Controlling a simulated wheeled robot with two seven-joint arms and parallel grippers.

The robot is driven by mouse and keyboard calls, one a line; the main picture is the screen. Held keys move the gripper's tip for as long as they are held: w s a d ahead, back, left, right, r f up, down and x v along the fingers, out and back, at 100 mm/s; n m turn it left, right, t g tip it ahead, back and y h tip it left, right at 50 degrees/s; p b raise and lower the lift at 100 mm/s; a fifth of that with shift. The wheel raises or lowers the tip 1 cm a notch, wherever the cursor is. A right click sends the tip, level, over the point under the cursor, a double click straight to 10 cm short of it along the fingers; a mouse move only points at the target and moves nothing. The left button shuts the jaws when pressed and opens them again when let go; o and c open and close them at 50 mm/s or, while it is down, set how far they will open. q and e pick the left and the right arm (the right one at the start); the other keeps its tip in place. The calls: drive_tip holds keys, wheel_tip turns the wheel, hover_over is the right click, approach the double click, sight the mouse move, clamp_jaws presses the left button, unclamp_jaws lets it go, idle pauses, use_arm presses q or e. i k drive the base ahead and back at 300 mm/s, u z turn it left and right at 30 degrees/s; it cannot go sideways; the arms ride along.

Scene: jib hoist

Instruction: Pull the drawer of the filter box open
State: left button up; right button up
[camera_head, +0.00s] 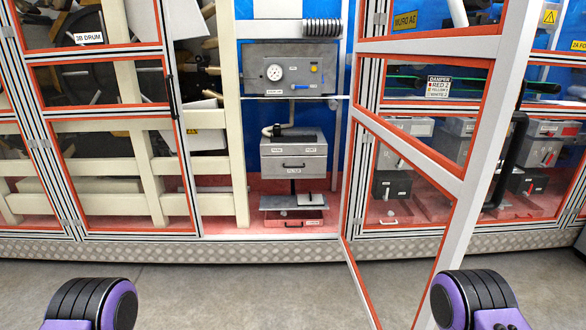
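A grey box (294,144) stands inside the open bay of the cabinet, in the middle of the head view. It looks like the filter box, though its small labels are hard to read. Its drawer front (310,163) carries a dark horizontal handle (293,165) and appears closed. Neither of my grippers is in view. Only purple and black parts of my two arms show at the bottom left and bottom right, well apart from the box.
A glazed door (452,210) with a red-edged frame stands open to the right of the bay. A grey unit with a gauge (274,72) is above the box. A small grey shelf (292,202) is below it. The floor (250,290) in front is clear.

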sight(310, 164)
drive_tip(key=u, duration=0.6)
drive_tip(key=i, duration=2.3)
drive_tip(key=z, duration=1.05)
drive_tip(key=i, duration=0.95)
drive_tip(key=z, duration=0.65)
